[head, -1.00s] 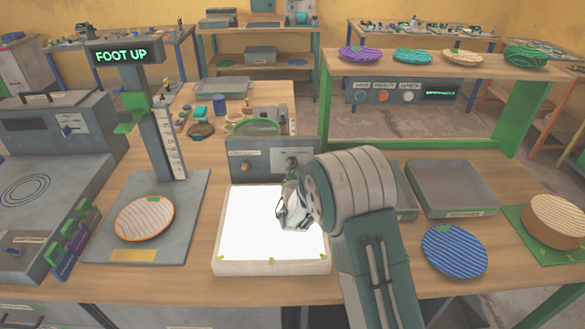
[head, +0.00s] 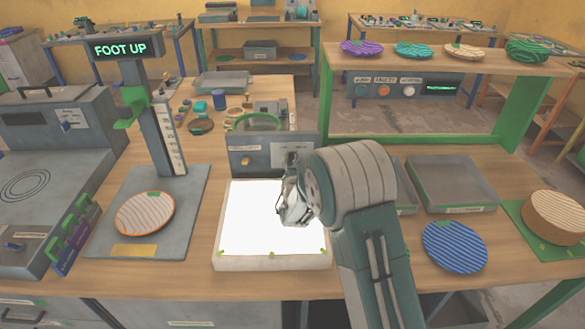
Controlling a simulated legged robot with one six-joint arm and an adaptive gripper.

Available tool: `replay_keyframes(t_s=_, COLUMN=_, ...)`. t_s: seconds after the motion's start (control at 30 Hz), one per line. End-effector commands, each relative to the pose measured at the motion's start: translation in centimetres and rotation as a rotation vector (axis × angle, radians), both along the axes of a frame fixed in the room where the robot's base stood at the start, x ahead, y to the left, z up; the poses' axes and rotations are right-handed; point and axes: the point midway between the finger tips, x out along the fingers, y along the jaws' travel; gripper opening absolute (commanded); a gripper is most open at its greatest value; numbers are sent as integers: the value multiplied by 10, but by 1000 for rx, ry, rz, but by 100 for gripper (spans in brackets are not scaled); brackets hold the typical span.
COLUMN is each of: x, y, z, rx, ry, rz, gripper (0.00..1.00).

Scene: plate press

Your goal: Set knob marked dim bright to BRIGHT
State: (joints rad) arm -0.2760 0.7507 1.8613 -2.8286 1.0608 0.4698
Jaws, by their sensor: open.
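A grey box (head: 237,160) stands at the back edge of the lit white panel (head: 262,219) in the head view. My gripper (head: 291,160) is in front of the right part of the box, above the panel. It is open and looks empty. Whether it touches anything on the box cannot be told, and what lies behind it is hidden.
On the left, an orange-striped plate (head: 145,213) lies on the stand with the FOOT UP display (head: 121,49). A blue-striped plate (head: 454,247) and a grey tray (head: 452,184) are to the right. A shelf with several plates (head: 440,66) stands behind.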

Motion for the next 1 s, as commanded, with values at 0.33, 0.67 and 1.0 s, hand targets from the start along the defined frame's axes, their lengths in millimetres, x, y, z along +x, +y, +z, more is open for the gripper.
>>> replay_keyframes(t_s=0.33, x=-55, y=1, z=0, rx=-1, ry=3, rz=1, gripper=53)
replay_keyframes(t_s=0.67, x=-111, y=2, z=-2, rx=-1, ry=2, rz=2, gripper=53)
replay_keyframes(t_s=1.0, x=-118, y=1, z=-2, rx=-1, ry=3, rz=1, gripper=53)
